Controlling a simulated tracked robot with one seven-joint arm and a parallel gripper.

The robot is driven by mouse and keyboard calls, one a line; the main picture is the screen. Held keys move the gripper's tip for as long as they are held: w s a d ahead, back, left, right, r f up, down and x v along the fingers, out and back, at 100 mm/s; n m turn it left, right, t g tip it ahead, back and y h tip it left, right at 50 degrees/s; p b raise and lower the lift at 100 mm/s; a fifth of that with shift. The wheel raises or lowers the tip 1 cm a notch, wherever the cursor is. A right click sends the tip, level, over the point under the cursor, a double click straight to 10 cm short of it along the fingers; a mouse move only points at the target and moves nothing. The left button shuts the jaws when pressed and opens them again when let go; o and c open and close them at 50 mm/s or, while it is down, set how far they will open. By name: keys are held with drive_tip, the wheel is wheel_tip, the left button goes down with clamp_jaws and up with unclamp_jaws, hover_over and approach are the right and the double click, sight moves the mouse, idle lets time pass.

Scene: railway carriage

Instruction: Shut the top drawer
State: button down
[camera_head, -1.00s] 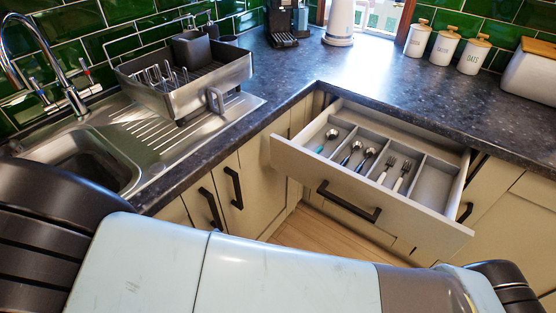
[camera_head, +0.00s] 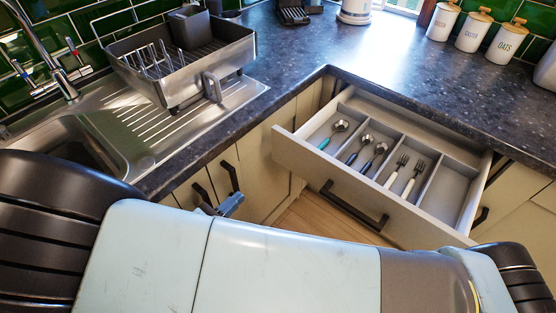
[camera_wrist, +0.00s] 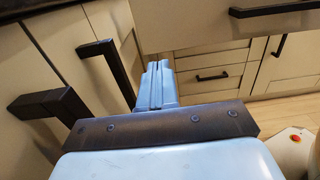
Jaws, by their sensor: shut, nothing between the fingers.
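The top drawer (camera_head: 300,158) is pulled out under the corner worktop, with a pale front and a dark bar handle (camera_head: 354,206). Spoons and forks lie in its compartments. My gripper (camera_head: 230,205) is shut and empty, left of the drawer front and close to the cabinet doors under the sink. In the wrist view my shut gripper (camera_wrist: 157,72) points forward. The drawer front (camera_wrist: 205,25) is at the upper right there, apart from the fingers, with part of its handle (camera_wrist: 285,8) showing.
Dark handles (camera_wrist: 110,68) of the sink cabinet doors stick out close to the left of my gripper. A dish rack (camera_head: 185,65) stands by the sink. Canisters (camera_head: 474,32) stand at the back right of the worktop (camera_head: 300,55). Wooden floor (camera_head: 300,217) shows below the drawer.

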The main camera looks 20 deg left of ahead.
sight(285, 155)
drive_tip(key=x, duration=1.8)
drive_tip(key=shift+a, duration=0.1)
